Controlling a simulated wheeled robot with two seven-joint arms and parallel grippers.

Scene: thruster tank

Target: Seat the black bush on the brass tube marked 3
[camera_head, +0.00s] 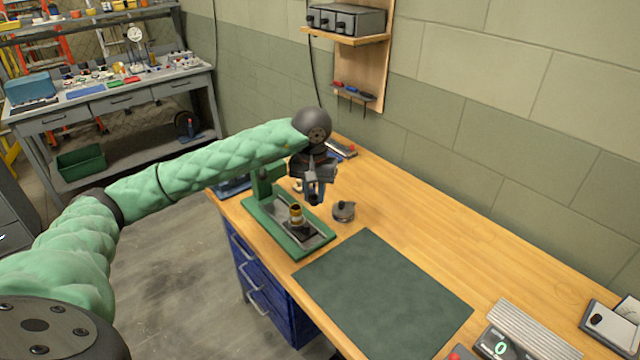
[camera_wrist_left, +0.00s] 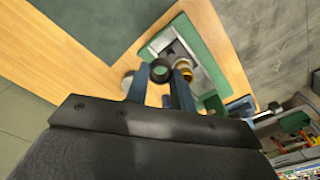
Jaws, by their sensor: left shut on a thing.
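My left gripper (camera_head: 316,196) is above the green fixture (camera_head: 320,243) on the wooden bench. Its blue fingers are shut on the black bush (camera_wrist_left: 160,71), a dark ring at the fingertips in the wrist view. In the head view the bush is small and dark against the fingers. A brass tube (camera_head: 296,213) stands upright on the fixture, to the left of and below the gripper in the picture. The tube also shows in the wrist view (camera_wrist_left: 184,67), beside the bush and partly behind a finger. I cannot read any number on it. My right gripper is not in view.
A round grey lidded item (camera_head: 343,212) stands just right of the fixture. A dark green mat (camera_head: 385,295) lies in front, bare. Grey devices (camera_head: 520,332) sit at the bench's near right. A wall shelf (camera_head: 345,37) hangs above.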

